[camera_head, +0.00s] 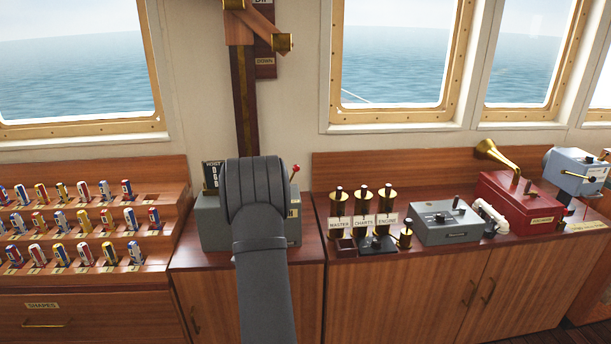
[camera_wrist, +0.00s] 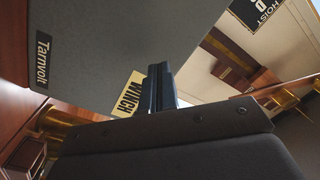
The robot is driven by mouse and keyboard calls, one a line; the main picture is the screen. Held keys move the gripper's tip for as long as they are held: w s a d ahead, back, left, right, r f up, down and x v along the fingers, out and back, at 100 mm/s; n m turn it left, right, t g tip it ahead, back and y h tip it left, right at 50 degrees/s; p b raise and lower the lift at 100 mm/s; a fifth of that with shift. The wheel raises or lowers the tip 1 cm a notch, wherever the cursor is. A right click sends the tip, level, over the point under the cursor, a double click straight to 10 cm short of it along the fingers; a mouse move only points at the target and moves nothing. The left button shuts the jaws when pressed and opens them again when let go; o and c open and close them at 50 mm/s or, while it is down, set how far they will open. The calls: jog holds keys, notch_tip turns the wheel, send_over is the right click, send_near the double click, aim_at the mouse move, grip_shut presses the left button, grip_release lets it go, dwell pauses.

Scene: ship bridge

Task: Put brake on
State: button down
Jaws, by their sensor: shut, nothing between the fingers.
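A grey winch box (camera_head: 210,222) stands on the wooden cabinet, largely hidden behind my arm in the head view. A lever with a red knob (camera_head: 296,168) sticks up at its right side. No readable brake label shows. In the wrist view the grey box (camera_wrist: 140,45) fills the upper part, with a "Tamvolt" plate and a yellow "WINCH" label (camera_wrist: 127,95). My gripper (camera_wrist: 160,75) is shut and empty, its fingers in front of the box beside the yellow label. Whether they touch the box cannot be told. The fingers are hidden in the head view.
A dark "HOIST" board (camera_head: 211,174) stands behind the box. A wooden post with a brass-ended crosspiece (camera_head: 262,25) rises behind. Signal-flag racks (camera_head: 80,222) stand left. Brass switches (camera_head: 362,203), a grey unit (camera_head: 445,222) and a red horn box (camera_head: 518,205) stand right.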

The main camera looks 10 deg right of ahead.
jog(key=s+d+r+m, duration=0.1)
jog(key=d+r+m, duration=0.4)
jog(key=d, duration=0.5)
jog(key=s+d+r+m, duration=0.2)
jog(key=d+r+m, duration=0.4)
jog(key=d, duration=0.4)
jog(key=shift+s+r+m, duration=0.25)
jog(key=shift+r+m, duration=0.05)
jog(key=shift+m, duration=0.4)
jog(key=shift+d, duration=0.1)
jog(key=w+a+r, duration=0.1)
jog(key=w+a, duration=0.3)
jog(key=w, duration=0.6)
jog(key=shift+w+a+r, duration=0.15)
jog(key=shift+w+a, duration=0.15)
jog(key=shift+w, duration=0.05)
jog(key=shift+a+r, duration=0.1)
